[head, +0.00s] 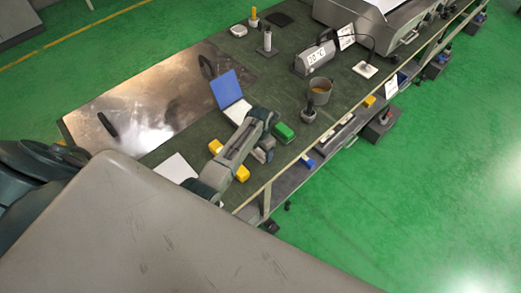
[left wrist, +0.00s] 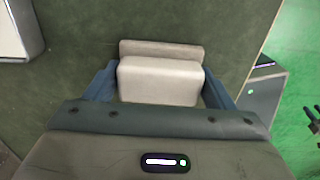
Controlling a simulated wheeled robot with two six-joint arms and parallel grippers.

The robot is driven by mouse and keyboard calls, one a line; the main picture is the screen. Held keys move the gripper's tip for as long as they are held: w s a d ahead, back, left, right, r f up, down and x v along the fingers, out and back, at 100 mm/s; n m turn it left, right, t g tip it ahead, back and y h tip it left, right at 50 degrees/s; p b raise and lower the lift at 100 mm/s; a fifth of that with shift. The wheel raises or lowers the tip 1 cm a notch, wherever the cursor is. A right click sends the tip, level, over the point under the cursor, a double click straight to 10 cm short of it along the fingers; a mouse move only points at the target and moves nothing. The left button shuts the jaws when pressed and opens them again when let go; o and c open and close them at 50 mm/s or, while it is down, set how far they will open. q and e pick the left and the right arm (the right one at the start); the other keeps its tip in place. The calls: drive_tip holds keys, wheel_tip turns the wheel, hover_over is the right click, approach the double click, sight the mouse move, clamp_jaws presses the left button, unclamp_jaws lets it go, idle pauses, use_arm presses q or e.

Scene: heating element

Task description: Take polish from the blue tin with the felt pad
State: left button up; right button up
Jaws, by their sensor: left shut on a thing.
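My left gripper (head: 262,154) is low over the green bench top. In the left wrist view my left gripper (left wrist: 158,82) is shut on a pale grey block, the felt pad (left wrist: 160,84), with a browner strip along its far side. The pad is mostly hidden by my arm in the head view. A hinged blue thing, seemingly the blue tin (head: 226,90), stands open behind my arm, with its blue lid raised and a pale flat part in front. The pad is apart from it. My right gripper is not in view.
Yellow blocks (head: 242,173) and a green block (head: 283,133) lie close around my left gripper. A grey pot (head: 320,91) and a heater with a display (head: 314,59) stand farther back. A metal sheet (head: 150,95) covers the bench's left part. A rail runs along the right edge.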

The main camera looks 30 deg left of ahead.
use_arm(q)
drive_tip(key=shift+r, duration=0.1)
wheel_tip(320, 180, up, 10)
drive_tip(key=shift+f+b, duration=0.1)
drive_tip(key=shift+b, duration=0.25)
drive_tip(key=o, duration=0.5)
drive_tip(key=c, duration=0.4)
drive_tip(key=shift+o, duration=0.2)
drive_tip(key=shift+a, duration=0.1)
